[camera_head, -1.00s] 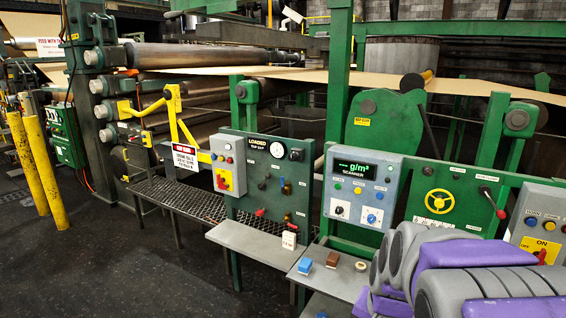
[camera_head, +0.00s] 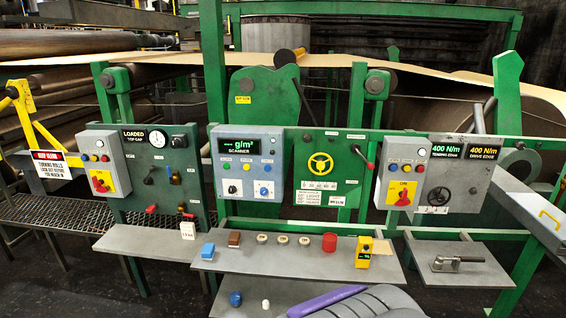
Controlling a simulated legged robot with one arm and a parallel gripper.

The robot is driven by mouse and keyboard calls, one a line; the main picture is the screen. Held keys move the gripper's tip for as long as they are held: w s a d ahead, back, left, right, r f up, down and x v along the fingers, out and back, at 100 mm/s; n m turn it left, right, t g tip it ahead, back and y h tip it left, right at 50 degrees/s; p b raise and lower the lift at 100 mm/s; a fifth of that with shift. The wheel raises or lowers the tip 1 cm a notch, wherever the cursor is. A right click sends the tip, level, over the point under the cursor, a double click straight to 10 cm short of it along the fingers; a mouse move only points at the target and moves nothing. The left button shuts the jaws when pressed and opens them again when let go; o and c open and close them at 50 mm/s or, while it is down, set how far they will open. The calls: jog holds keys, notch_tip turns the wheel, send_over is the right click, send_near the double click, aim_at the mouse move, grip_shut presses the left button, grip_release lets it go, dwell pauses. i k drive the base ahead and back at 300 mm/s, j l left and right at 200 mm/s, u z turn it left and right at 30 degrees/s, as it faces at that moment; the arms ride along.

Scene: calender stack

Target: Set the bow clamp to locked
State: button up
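I cannot read any label that names the bow clamp. A green panel (camera_head: 300,182) in the middle carries a yellow handwheel (camera_head: 320,165). A short lever with a red knob (camera_head: 369,165) is at that panel's right edge, its knob low. Small labels beside it are too small to read. A grey metal toggle-type clamp (camera_head: 458,262) lies on the right shelf. Only purple and grey parts of my own arm show at the bottom edge; my gripper is not in view.
A grey shelf (camera_head: 285,262) below the panels holds a blue block (camera_head: 207,251), a brown block (camera_head: 234,239), several small discs, a red cylinder (camera_head: 329,242) and a yellow device (camera_head: 364,252). A scanner panel (camera_head: 247,175) stands left of the handwheel, a tension panel (camera_head: 451,175) right.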

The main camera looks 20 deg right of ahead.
aim_at(370, 167)
jog(key=z, duration=1.25)
